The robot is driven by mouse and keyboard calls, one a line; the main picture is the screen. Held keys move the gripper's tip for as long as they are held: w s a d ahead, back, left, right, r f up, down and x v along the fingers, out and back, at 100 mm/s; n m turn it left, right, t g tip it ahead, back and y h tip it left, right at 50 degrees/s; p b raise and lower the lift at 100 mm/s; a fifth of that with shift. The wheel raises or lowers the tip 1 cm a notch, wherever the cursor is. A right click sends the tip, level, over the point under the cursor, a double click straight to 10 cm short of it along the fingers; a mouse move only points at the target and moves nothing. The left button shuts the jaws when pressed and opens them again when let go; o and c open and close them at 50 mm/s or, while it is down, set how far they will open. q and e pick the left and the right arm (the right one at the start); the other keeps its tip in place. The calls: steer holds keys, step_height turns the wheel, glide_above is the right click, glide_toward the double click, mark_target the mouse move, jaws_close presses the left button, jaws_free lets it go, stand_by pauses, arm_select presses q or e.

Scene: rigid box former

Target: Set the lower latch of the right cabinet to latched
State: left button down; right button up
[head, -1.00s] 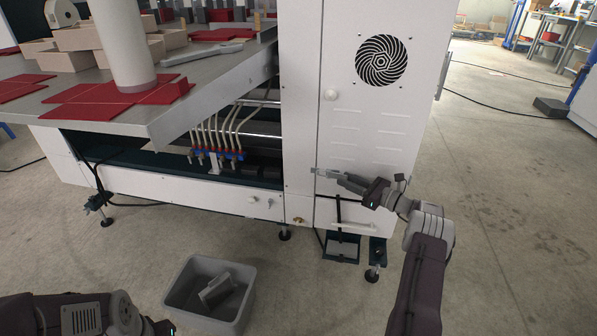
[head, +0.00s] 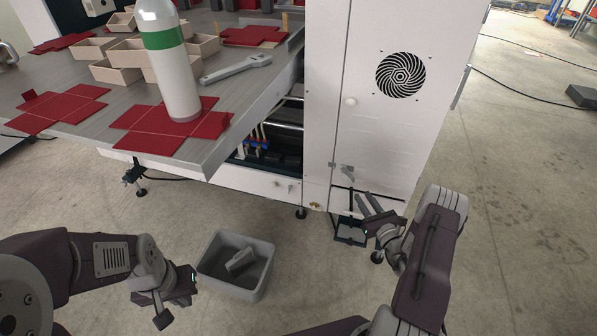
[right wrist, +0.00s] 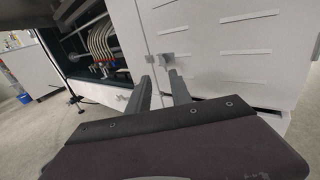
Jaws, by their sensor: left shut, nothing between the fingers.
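The right cabinet (head: 385,130) is white with a round fan vent. Its lower latch (head: 348,171) is a small grey fitting at the door's left edge, with its handle slanting down to the right. The latch also shows in the right wrist view (right wrist: 167,58), just beyond the fingertips. My right gripper (head: 366,197) is open and empty, below and right of the latch and apart from it. Its two spread fingers show in the right wrist view (right wrist: 160,78). My left gripper (head: 163,308) is shut and empty, low at the left, far from the cabinet.
A round white knob (head: 350,101) sits higher on the cabinet door. A grey bin (head: 236,285) with a grey piece inside stands on the floor between my arms. The metal table (head: 215,150) at left holds red flat blanks, boxes, a wrench (head: 237,69) and a bottle (head: 172,75).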

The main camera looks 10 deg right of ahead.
steer(key=w+a+r+n+y+b, duration=0.2)
steer(key=w+a+r+n+y, duration=0.35)
steer(key=a+r, duration=0.45)
steer(key=s+a+r+n+g+y, duration=0.1)
steer(key=a+n+y, duration=0.1)
steer(key=a, duration=0.4)
steer(key=s+a+r+n+g+y, duration=0.1)
steer(key=s+a+r+g+y, duration=0.1)
steer(key=a, duration=0.4)
steer(key=shift+s+a+r+n+g+y+b, duration=0.15)
steer(key=shift+a+r+n+g+y+b, duration=0.2)
steer(key=shift+y, duration=0.2)
steer(key=shift+d, duration=0.1)
